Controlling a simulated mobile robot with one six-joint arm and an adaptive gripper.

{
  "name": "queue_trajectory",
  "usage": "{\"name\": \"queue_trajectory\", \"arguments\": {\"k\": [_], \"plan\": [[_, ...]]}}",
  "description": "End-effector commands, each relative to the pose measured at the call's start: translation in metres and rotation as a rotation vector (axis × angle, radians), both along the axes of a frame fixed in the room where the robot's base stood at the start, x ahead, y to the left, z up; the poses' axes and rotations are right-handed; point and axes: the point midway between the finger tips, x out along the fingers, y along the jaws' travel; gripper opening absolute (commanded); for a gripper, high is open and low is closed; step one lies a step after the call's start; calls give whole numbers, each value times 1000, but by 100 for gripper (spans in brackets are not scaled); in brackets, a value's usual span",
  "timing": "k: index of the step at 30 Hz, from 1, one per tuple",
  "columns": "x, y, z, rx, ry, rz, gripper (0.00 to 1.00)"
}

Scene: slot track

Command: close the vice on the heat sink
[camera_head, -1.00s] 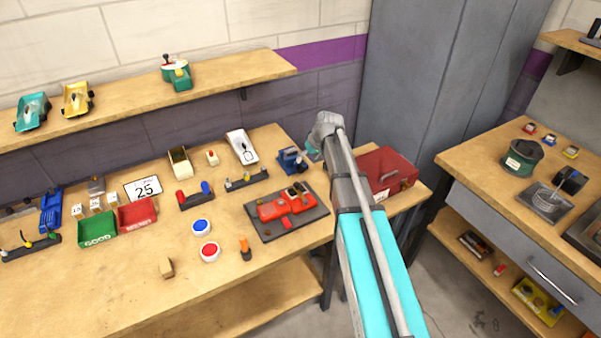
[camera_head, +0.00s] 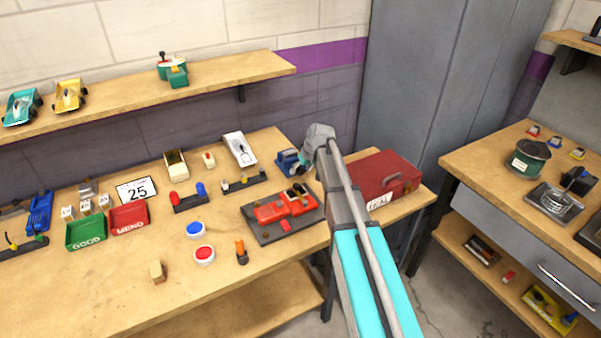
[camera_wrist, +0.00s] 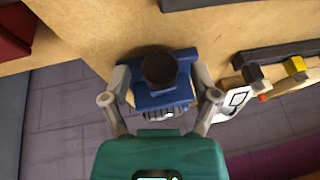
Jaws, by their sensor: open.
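The blue vice (camera_head: 288,161) stands near the back right of the left workbench; it also shows in the wrist view (camera_wrist: 150,100). A dark round knob (camera_wrist: 160,68) sits on it, facing the wrist camera. A small grey ribbed piece (camera_wrist: 168,114), which looks like the heat sink, shows at the vice's lower side in the wrist view. My gripper (camera_wrist: 157,70) is open, with one finger on each side of the vice and knob. I cannot tell whether the fingers touch it. In the head view the arm's end partly hides the vice.
A red toolbox (camera_head: 372,178) stands right of my arm. A grey cabinet (camera_head: 430,90) rises behind.

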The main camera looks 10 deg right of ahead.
Motion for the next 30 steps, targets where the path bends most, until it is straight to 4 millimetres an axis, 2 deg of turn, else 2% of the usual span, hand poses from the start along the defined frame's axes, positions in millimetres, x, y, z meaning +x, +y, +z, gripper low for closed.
{"name": "queue_trajectory", "arguments": {"k": [10,22,30], "plan": [[0,1,-1,0,0,1,76],[0,1,-1,0,0,1,2],[1,1,-1,13,4,1,0]]}}
